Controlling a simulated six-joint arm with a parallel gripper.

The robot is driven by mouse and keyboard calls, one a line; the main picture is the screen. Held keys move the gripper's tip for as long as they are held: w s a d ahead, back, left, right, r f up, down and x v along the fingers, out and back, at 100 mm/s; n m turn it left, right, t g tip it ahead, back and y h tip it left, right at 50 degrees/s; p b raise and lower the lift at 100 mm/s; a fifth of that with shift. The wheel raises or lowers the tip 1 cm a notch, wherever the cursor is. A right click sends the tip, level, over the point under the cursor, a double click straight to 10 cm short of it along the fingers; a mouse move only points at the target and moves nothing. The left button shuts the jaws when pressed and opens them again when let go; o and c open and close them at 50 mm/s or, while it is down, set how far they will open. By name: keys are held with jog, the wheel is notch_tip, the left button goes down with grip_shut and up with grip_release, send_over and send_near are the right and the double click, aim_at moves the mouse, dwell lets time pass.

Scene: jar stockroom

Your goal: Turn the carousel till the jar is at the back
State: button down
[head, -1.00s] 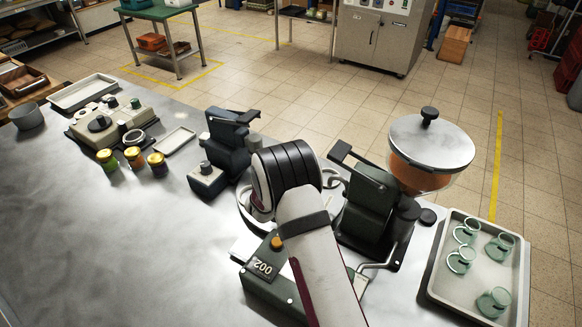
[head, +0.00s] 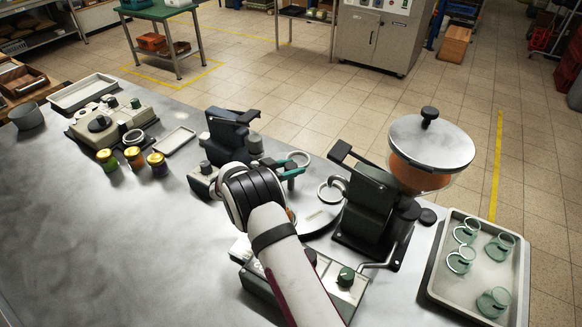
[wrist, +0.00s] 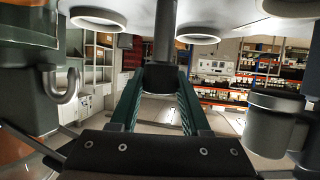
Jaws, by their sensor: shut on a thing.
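The carousel (head: 318,219) is a pale round disc on the bench, partly hidden behind my wrist. Ring holders show at its back (head: 298,158) and right side (head: 332,190); no jar can be made out in these two. A small orange patch (head: 290,214) shows beside my wrist; I cannot tell whether it is the jar. My gripper (head: 292,171) has teal fingers over the back left of the disc. In the wrist view, my gripper (wrist: 158,100) is shut on a dark knob (wrist: 160,76) on a post, with rings (wrist: 198,35) close by.
A filler with an orange hopper (head: 428,165) stands right of the carousel, and a dark capping machine (head: 228,135) stands left. Three jars (head: 134,157) stand at left. The bench's left front is clear.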

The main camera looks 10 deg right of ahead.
jog(key=shift+m+g+h, duration=0.8)
jog(key=shift+m+g, duration=0.5)
jog(key=shift+g, duration=0.1)
jog(key=shift+d+r+m+g, duration=0.15)
jog(key=shift+m+g, duration=0.55)
jog(key=shift+g, duration=0.1)
jog(key=shift+c, duration=1.9)
grip_release()
jog(key=v, duration=0.7)
jog(key=shift+a, duration=0.35)
